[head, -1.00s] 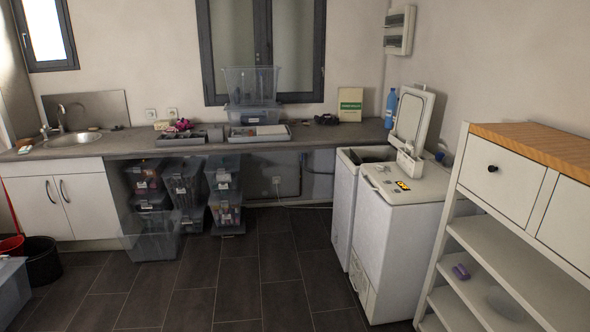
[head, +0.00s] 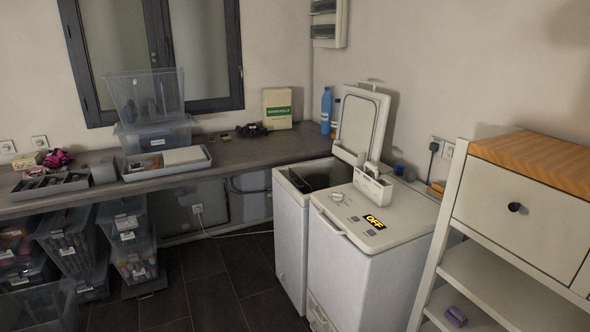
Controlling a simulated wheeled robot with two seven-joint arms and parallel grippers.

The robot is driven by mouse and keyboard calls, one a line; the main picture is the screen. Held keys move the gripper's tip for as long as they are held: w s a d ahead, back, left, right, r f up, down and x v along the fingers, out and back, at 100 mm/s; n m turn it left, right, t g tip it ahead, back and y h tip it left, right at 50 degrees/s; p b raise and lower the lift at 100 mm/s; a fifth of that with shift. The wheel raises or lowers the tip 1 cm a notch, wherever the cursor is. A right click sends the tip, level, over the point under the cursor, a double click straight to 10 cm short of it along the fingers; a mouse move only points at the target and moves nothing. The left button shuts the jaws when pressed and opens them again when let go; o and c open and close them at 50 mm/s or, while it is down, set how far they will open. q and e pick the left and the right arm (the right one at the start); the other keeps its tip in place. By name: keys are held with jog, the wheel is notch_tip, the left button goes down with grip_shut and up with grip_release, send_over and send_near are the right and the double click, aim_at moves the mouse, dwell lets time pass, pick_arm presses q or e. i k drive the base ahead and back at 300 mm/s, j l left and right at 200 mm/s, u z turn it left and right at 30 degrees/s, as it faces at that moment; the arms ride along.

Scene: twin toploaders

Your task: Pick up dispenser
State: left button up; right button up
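Two white top-loading machines stand side by side at the end of the counter. The left machine (head: 296,240) has a dark open top. The right machine (head: 368,270) is closed and has a yellow-on-black OFF label on its top. An open white lid (head: 359,127) stands upright behind them. A small white box-shaped part (head: 372,187), which may be the dispenser, is at the foot of this lid, at the back of the right machine's top. I cannot tell whether it is loose or attached. Neither of my grippers is in view.
A white shelf unit with a wooden top (head: 535,158) stands close on the right. A grey counter (head: 240,155) runs left, with clear bins (head: 150,135) on it and more beneath. A blue bottle (head: 326,111) stands behind the machines. Dark tiled floor (head: 215,295) lies open in front.

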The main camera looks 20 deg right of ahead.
aim_at(377, 189)
jog(key=i+z, duration=0.15)
jog(key=i, duration=0.25)
jog(key=i+j+z, duration=0.15)
jog(key=i, duration=0.3)
jog(key=i+j+z, duration=0.15)
jog(key=i, duration=0.25)
jog(key=i+j+z, duration=0.15)
jog(key=i, duration=0.25)
